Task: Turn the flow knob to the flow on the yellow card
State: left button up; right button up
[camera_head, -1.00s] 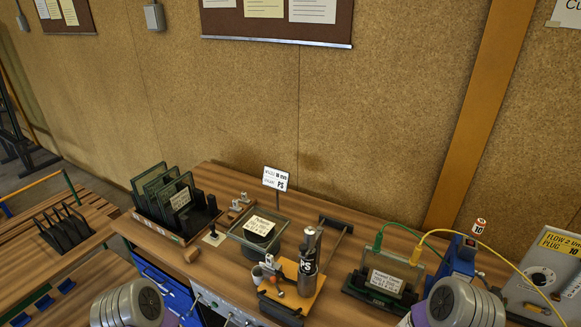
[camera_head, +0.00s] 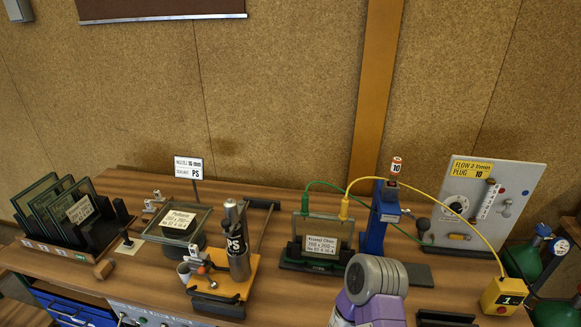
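The flow knob (camera_head: 458,204) is a small dark knob on a pale dial, on the left part of a tilted grey panel (camera_head: 515,217) at the right of the bench. The yellow card (camera_head: 471,170) is at the panel's upper left and reads "FLOW 2 l/min" and "PLUG 10". The knob's exact setting is too small to read. A white scale strip (camera_head: 488,202) with a red mark is right of the knob. One of my grey and purple arm links shows at the bottom centre, left of and in front of the panel. Neither gripper is visible.
A blue stand (camera_head: 379,217) with a plug marked 10 stands left of the panel. A yellow hose (camera_head: 432,215) passes in front of the panel to a yellow box (camera_head: 503,297). A framed glass unit (camera_head: 322,238) stands further left. Green cylinders (camera_head: 522,262) stand at the right.

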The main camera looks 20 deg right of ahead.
aim_at(456, 206)
jog(key=k, duration=0.15)
jog(key=z, duration=0.35)
jog(key=i, duration=0.15)
jog(key=z, duration=1.6)
